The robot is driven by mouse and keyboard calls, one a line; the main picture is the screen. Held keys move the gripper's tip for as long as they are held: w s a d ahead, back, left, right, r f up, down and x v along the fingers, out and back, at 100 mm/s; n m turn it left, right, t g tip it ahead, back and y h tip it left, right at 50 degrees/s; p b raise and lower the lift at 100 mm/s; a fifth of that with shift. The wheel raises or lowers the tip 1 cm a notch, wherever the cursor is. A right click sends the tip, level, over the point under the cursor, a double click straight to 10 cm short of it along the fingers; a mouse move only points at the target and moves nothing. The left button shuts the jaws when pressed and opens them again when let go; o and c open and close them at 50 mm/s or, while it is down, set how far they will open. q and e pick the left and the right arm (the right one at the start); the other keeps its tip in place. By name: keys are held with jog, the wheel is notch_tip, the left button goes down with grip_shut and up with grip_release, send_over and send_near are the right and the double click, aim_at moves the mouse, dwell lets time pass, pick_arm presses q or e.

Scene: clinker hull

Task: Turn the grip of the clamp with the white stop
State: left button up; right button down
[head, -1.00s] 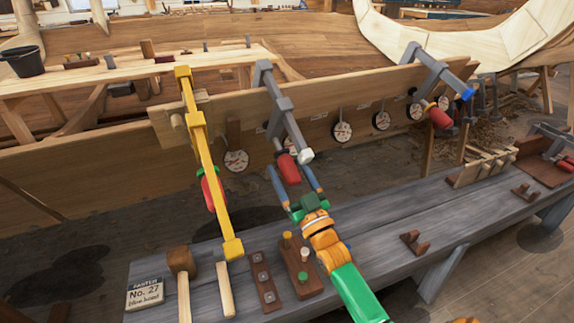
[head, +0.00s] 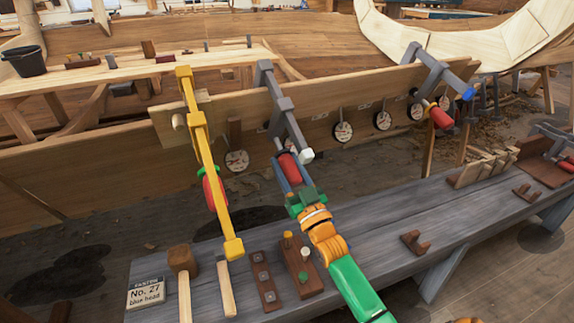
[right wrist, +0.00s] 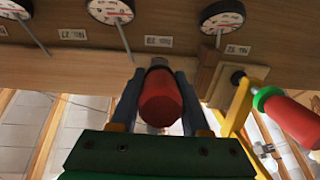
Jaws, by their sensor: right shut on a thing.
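The clamp with the white stop (head: 306,155) is the middle grey clamp (head: 284,104), hung over the plank's edge. Its red grip (head: 289,165) hangs below the bar. My right gripper (head: 291,176) is shut on this grip, coming from below and in front. In the right wrist view the red grip (right wrist: 160,101) sits between the two blue-grey fingers, its round end toward the camera. The far end of the grip is dark and partly hidden.
A yellow clamp (head: 205,160) with a red grip and green collar hangs close on the left. A grey clamp with a blue stop (head: 468,94) hangs farther right. Round dials (head: 343,132) line the plank. A grey bench (head: 380,255) below holds mallets and wooden blocks.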

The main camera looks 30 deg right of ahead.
aim_at(298, 184)
jog(key=m+y, duration=0.1)
jog(key=m, duration=0.2)
jog(key=shift+y, duration=0.3)
jog(key=shift+a+m+t+y+b, duration=0.1)
jog(key=shift+m+t+y+b, duration=0.35)
jog(key=shift+m, duration=0.95)
jog(key=shift+c, duration=1.9)
grip_release()
jog(key=shift+v, duration=3.6)
